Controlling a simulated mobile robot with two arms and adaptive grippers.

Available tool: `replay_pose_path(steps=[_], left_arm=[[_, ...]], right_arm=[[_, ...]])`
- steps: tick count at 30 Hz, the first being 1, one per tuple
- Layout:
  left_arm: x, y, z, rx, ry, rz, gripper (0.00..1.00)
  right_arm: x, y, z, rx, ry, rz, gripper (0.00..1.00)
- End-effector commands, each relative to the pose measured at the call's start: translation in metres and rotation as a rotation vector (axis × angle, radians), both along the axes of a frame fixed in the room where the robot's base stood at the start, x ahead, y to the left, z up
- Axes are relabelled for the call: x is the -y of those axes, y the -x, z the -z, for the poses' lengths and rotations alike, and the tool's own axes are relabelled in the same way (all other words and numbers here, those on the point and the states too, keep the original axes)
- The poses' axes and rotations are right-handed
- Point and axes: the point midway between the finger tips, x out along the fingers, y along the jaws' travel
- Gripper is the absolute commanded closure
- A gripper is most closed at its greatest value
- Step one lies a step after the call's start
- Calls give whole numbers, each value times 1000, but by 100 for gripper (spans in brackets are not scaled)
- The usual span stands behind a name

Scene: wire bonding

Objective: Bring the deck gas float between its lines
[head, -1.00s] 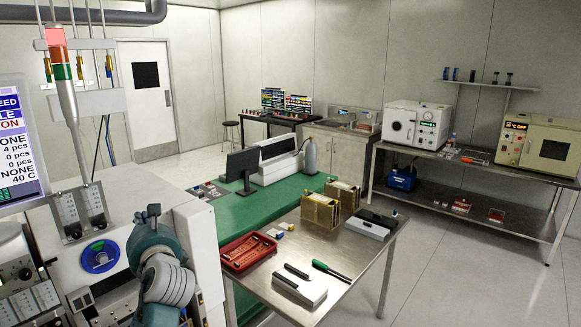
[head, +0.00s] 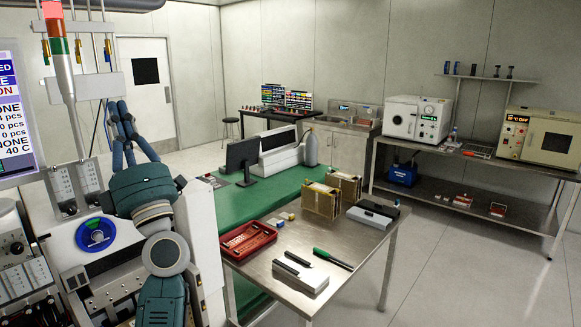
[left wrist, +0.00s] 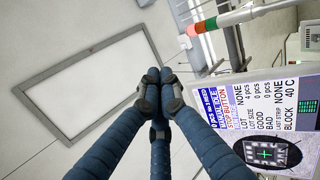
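Two flowmeter plates with clear tubes and knobs stand on the machine at left in the head view, the left one (head: 63,190) and the right one (head: 88,178). The floats and their lines are too small to make out, and I cannot tell which is for deck gas. My left gripper (head: 116,108) is raised with its fingers up, to the right of the plates and apart from them. In the left wrist view its dark fingertips (left wrist: 158,78) meet with nothing seen between them. My right gripper is not in view.
The machine's screen (head: 15,120) and signal tower (head: 58,70) stand close on the left; the screen also shows in the left wrist view (left wrist: 250,105). A blue spool (head: 97,234) is below the plates. A steel table (head: 315,245) with a red tray (head: 247,241) stands right.

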Motion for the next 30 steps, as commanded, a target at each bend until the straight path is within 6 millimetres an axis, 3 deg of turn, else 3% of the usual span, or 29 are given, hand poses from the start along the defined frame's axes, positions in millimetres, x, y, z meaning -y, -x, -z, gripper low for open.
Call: replay_pose_path(steps=[3,6,12,15,21,30], left_arm=[[-46,0,41,155,406,199,100],[-72,-7,81,278,719,334,100],[-88,-25,157,465,1208,487,100],[-86,-32,182,522,1359,519,100],[-85,-39,201,570,1485,540,100],[-110,-60,201,572,1485,540,100]], right_arm=[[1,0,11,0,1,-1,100],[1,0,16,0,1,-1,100],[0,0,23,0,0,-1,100],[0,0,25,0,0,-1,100],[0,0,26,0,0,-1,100],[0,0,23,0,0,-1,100]])
